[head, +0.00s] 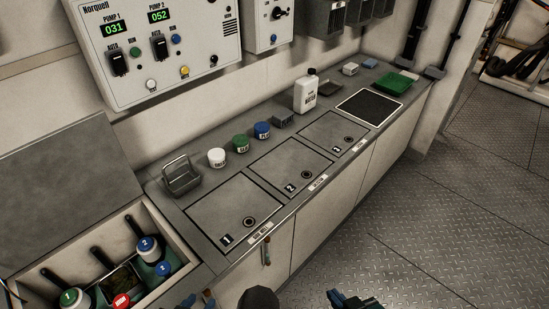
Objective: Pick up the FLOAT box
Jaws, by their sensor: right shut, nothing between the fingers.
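No box with a readable FLOAT label shows in the head view. Small boxes stand at the back of the grey counter (205,193): a dark grey one (283,121) left of the white bottle, and a pale one (350,69) farther right. Their lettering is too small to read. My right gripper (352,300) is at the bottom edge, in front of the counter, shut and empty, far from both boxes. My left gripper (197,300) is barely in view at the bottom edge, left of centre; its fingers are mostly cut off.
White, green and blue lidded jars (240,143) and a white bottle (305,91) stand along the back. A metal holder (181,176) is at the left, a green tray (394,83) at the far right. An open bin (153,215) holds handled tools. Numbered hatches are clear; floor at right is free.

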